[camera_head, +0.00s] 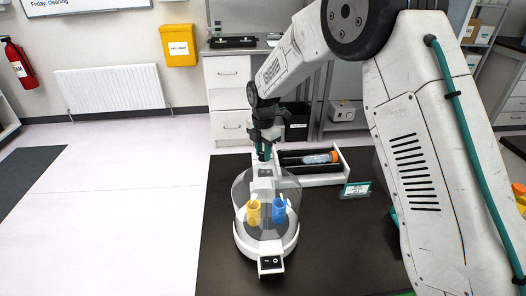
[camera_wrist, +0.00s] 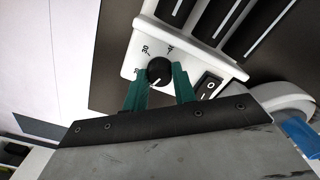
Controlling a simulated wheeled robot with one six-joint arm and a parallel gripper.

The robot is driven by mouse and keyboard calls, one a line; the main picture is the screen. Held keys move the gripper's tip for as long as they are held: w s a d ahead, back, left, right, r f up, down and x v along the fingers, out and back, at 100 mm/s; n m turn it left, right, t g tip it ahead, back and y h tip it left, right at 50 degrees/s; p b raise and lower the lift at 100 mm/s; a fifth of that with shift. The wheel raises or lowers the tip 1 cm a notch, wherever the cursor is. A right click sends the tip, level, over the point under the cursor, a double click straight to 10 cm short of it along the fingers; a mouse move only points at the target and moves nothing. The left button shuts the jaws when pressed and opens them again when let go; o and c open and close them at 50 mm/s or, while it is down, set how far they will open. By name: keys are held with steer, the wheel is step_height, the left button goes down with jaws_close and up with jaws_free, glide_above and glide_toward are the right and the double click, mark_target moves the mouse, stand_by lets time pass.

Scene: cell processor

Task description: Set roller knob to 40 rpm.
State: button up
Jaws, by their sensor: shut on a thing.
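The roller knob (camera_wrist: 159,68) is a small black round knob on the white end panel of the roller (camera_wrist: 228,66). In the wrist view the teal fingers of my gripper (camera_wrist: 161,77) stand on either side of it and are shut on it. Printed numbers lie around the knob; "30" reads at its upper left and a partly legible mark sits at its upper right. A short pale line shows on the knob's lower part; I cannot tell the exact setting. In the head view my gripper (camera_head: 264,152) points down at the roller's left end and hides the knob.
A rocker switch (camera_wrist: 209,85) is close beside the right finger. The dark table (camera_head: 345,255) is clear at front right.

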steer(key=m, duration=0.4)
steer(key=shift+m, duration=0.3)
steer(key=m, duration=0.3)
steer(key=shift+m, duration=0.4)
steer(key=m, duration=1.2)
steer(key=shift+m, duration=0.3)
steer(key=m, duration=0.3)
steer(key=shift+r+m, duration=0.1)
steer(key=shift+m, duration=0.2)
steer(key=m, duration=0.4)
steer(key=shift+w+m, duration=0.1)
steer(key=shift+m, duration=1.6)
